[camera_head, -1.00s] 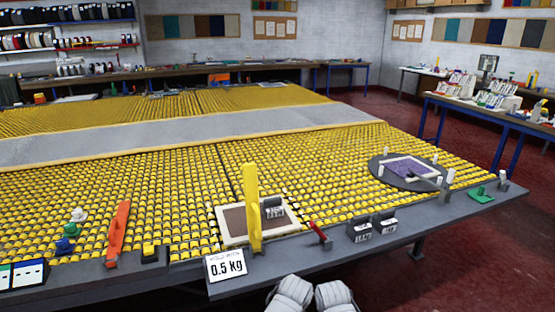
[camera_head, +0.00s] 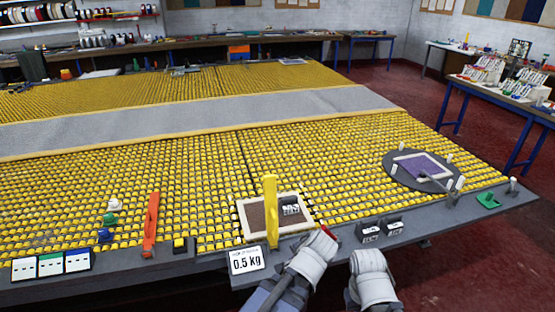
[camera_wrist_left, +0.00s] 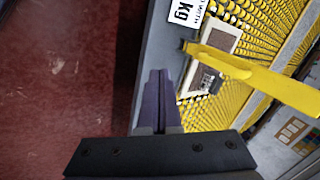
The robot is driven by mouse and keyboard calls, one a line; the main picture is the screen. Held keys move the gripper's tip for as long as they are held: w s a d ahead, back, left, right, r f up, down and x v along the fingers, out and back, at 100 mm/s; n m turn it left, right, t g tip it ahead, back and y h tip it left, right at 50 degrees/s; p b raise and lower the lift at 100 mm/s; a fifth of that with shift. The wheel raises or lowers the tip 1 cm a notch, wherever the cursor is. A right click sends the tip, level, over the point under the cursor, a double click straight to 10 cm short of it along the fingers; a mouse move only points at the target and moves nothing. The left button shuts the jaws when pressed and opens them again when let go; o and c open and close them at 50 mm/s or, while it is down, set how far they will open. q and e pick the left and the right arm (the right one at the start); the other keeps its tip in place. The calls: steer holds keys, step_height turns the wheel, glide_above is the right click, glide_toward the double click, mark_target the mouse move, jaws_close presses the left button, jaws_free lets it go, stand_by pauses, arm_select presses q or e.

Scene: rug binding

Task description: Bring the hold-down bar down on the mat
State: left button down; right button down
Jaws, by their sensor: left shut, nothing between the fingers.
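The yellow hold-down bar (camera_head: 271,212) stands upright at the front edge of a brown mat (camera_head: 257,217) with a cream border. My left gripper (camera_wrist_left: 158,72) is shut and empty, over the table's front edge and apart from the bar. In the head view my left arm shows just right of the bar. My right arm is beside it, but its gripper is not visible.
A "0.5 kg" sign (camera_head: 246,260) stands at the front edge. A red lever (camera_head: 330,234) is partly hidden by my left arm. Two weights (camera_head: 369,236) (camera_head: 394,227) sit farther right. An orange upright (camera_head: 151,224) stands left. A purple mat (camera_head: 425,166) lies on a round disc.

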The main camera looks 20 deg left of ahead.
arm_select(q)
steer(key=w+a+r+m+t+p, duration=0.1)
steer(key=w+r+p, duration=0.1)
steer(key=r+p, duration=0.2)
steer(key=w+a+r+m+t+y+p, duration=0.1)
steer(key=r+p, duration=0.4)
steer(key=r, duration=0.5)
steer(key=w+a+r+m+t+p, duration=0.2)
steer(key=w+a+r+p, duration=0.1)
steer(key=r+p, duration=0.2)
step_height(320, 180, up, 3)
steer(key=shift+w+f+y, duration=0.2)
steer(key=shift+w+y, duration=0.15)
steer(key=shift+y, duration=0.05)
steer(key=shift+f, duration=0.1)
